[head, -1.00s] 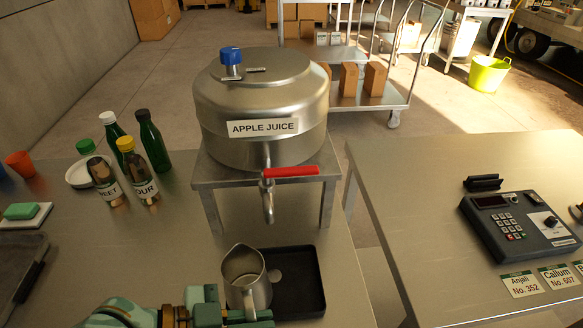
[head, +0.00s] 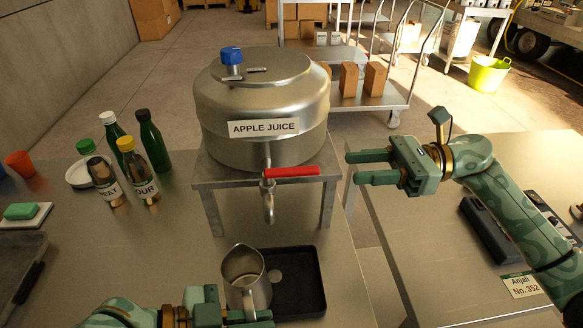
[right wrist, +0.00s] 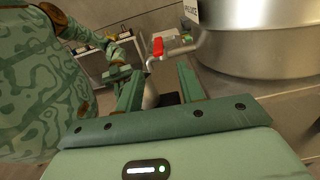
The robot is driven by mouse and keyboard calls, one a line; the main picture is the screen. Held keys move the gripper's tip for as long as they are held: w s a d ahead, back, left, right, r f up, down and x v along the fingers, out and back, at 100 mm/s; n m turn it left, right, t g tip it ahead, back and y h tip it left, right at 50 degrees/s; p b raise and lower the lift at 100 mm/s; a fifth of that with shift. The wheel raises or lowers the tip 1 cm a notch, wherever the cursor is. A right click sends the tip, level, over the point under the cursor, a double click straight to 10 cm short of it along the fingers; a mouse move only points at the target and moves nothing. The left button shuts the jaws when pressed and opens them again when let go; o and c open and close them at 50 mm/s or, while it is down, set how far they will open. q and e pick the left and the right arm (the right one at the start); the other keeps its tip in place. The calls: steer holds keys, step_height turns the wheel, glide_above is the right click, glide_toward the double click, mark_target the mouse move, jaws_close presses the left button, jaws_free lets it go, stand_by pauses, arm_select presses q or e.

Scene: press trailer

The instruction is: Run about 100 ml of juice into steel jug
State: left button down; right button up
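The juice urn (head: 262,95), labelled APPLE JUICE, stands on a steel stand. Its tap (head: 268,203) points down at the front, with the red lever (head: 292,171) lying sideways to the right; no stream shows. The steel jug (head: 243,268) is upright at the left part of the black drip tray (head: 312,285), below and slightly left of the spout. My left gripper (head: 236,312) is closed around the jug's handle side, partly hidden. My right gripper (head: 352,168) is open and empty, right of the lever and apart from it. The lever also shows in the right wrist view (right wrist: 158,46).
Bottles (head: 150,140) and two labelled shakers (head: 137,172) stand left of the urn. A second table at right holds a keypad device (head: 490,230), partly behind my right arm, and name cards (head: 521,285). A gap separates the tables.

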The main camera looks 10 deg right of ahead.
mark_target(264, 172)
steer(key=shift+n, duration=0.3)
steer(key=a, duration=1.2)
steer(key=shift+a+r, duration=0.2)
steer(key=shift+a, duration=0.05)
jaws_close()
